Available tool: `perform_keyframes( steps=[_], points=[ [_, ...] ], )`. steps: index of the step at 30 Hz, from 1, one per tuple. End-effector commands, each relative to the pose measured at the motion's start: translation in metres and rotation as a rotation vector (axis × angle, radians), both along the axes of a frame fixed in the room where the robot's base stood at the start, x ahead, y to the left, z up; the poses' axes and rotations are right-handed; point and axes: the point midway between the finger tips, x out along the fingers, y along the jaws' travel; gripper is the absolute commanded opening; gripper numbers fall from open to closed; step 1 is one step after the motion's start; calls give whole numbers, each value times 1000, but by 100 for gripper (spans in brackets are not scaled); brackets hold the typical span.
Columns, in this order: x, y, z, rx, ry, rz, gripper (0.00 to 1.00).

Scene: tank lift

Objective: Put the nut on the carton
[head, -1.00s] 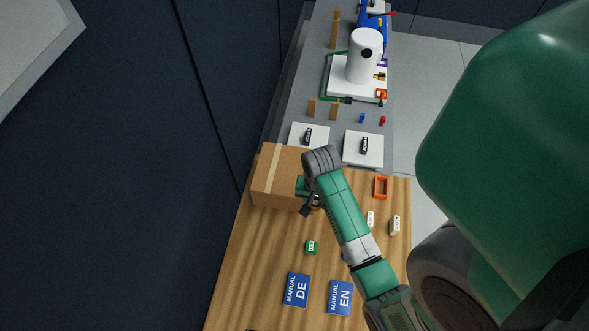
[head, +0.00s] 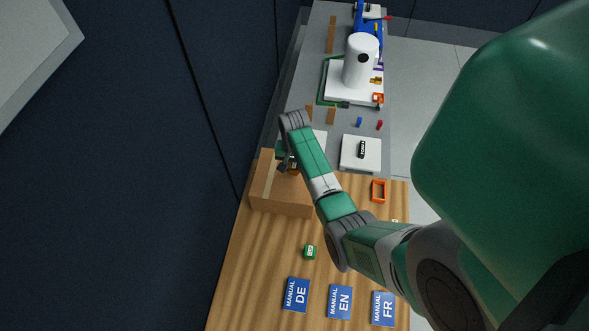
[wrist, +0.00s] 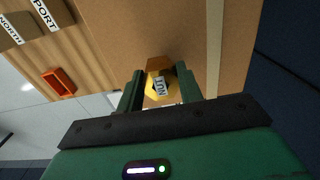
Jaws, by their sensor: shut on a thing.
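The nut (wrist: 157,90) is a gold hexagonal piece with a white label reading NUT. In the wrist view it sits between the two green fingers of my gripper (wrist: 161,92), which is shut on it. The carton (head: 283,200) is a brown cardboard box with a pale tape strip, at the far left of the wooden table. Its top (wrist: 130,30) fills the middle of the wrist view behind the nut. In the head view my gripper (head: 288,170) is over the carton top. I cannot tell whether the nut touches the carton.
An orange frame (head: 379,191) lies right of the carton; it also shows in the wrist view (wrist: 58,81). A green labelled block (head: 310,252) and several blue manuals (head: 340,300) lie nearer. Beyond is a grey bench with a white plate (head: 360,153) and a white cylinder (head: 360,60).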

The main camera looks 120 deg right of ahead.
Motion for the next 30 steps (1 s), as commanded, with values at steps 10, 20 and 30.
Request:
perform_keyframes(
  steps=[10, 20, 30],
  points=[
    [0, 1, -24, 1, -1, -1, 10],
    [0, 2, -27, 2, -1, -1, 58],
    [1, 1, -14, 1, -1, 0, 58]
  ],
)
